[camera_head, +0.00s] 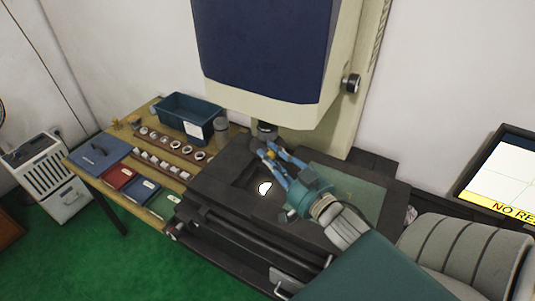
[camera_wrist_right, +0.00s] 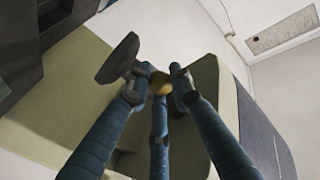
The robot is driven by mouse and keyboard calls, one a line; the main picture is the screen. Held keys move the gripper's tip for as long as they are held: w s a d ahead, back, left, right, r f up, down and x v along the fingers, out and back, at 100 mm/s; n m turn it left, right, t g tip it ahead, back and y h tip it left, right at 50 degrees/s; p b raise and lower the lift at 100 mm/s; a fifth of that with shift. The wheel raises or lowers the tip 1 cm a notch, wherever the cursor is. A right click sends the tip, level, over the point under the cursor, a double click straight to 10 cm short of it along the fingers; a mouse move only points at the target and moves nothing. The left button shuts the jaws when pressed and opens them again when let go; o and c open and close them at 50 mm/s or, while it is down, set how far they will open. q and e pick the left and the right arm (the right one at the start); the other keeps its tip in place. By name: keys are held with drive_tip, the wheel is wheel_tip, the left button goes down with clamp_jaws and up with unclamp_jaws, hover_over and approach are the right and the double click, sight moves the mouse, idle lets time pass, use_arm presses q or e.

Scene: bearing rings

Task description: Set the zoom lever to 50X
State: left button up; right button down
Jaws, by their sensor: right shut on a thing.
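The zoom lever's yellow knob (camera_head: 271,155) shows at the tips of my right gripper (camera_head: 267,147), just below the dark lens barrel (camera_head: 266,131) of the large measuring machine (camera_head: 265,50). In the right wrist view the yellow knob (camera_wrist_right: 160,83) sits between the blue fingers of the right gripper (camera_wrist_right: 155,82), which is shut on it. A dark flat part (camera_wrist_right: 118,58) stands beside the left finger there. The zoom markings are not readable, so the lever's setting cannot be told. My left gripper is not in view.
The machine's dark stage (camera_head: 225,185) with a bright lit spot (camera_head: 265,188) lies under the gripper. A wooden table (camera_head: 125,150) at left holds a blue bin (camera_head: 188,112), rows of rings and several coloured boxes. A monitor (camera_head: 503,175) stands at right.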

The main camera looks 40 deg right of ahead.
drive_tip(key=shift+d, duration=0.2)
drive_tip(key=c, duration=1.6)
unclamp_jaws()
drive_tip(key=shift+o, duration=0.2)
drive_tip(key=shift+w+d+f, duration=0.1)
drive_tip(key=shift+d, duration=0.1)
drive_tip(key=shift+s+a, duration=0.2)
drive_tip(key=shift+s, duration=0.25)
drive_tip(key=s, duration=1.1)
drive_tip(key=shift+a, duration=0.2)
drive_tip(key=shift+s, duration=0.1)
